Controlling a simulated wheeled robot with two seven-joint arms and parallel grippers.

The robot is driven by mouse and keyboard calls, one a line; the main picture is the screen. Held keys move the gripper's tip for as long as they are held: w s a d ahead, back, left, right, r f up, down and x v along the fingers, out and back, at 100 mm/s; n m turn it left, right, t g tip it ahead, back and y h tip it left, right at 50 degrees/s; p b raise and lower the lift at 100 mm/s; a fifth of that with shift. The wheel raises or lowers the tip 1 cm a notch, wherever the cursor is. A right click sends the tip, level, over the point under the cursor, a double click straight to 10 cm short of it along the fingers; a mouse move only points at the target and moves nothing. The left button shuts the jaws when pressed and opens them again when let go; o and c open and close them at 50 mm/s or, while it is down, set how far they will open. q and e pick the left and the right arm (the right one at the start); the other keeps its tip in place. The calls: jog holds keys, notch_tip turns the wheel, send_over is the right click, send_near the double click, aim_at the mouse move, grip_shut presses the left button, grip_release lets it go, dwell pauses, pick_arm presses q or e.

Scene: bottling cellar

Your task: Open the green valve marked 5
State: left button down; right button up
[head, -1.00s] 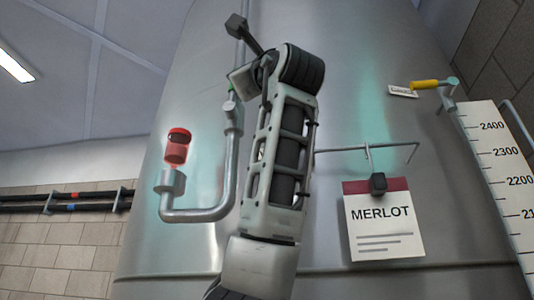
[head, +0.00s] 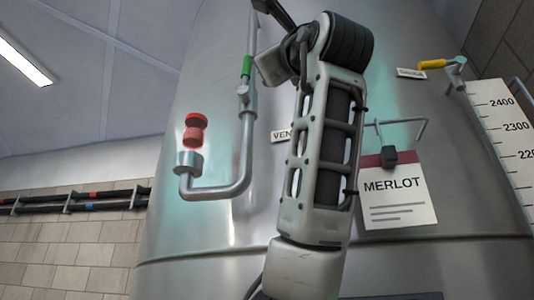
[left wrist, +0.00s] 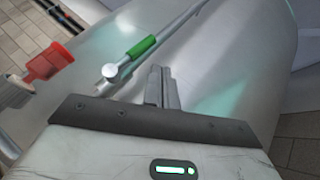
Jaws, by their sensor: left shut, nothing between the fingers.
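The green valve handle (head: 246,66) sits on the thin pipe on the front of the steel tank, in line with that pipe. No number 5 can be read on it. In the left wrist view the green handle (left wrist: 142,47) lies just beyond and left of my left gripper (left wrist: 162,86). The gripper's fingers are shut together with nothing between them and appear apart from the handle. The valve's metal body (left wrist: 110,71) shows at the handle's near end. In the head view my left arm stands right of the handle, and its fingers are not clearly visible. My right gripper is not in view.
A bent pipe (head: 218,192) ends at a red fitting (head: 194,133). A label (head: 281,135) reading "VEN" is partly hidden by my arm. A yellow-handled valve (head: 432,64), a MERLOT sign (head: 396,195) and a level scale (head: 505,130) are on the right.

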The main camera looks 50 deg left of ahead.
pick_arm(q)
jog(key=b+v, duration=0.2)
jog(key=v, duration=0.6)
jog(key=shift+a+g, duration=0.1)
jog(key=shift+g, duration=0.2)
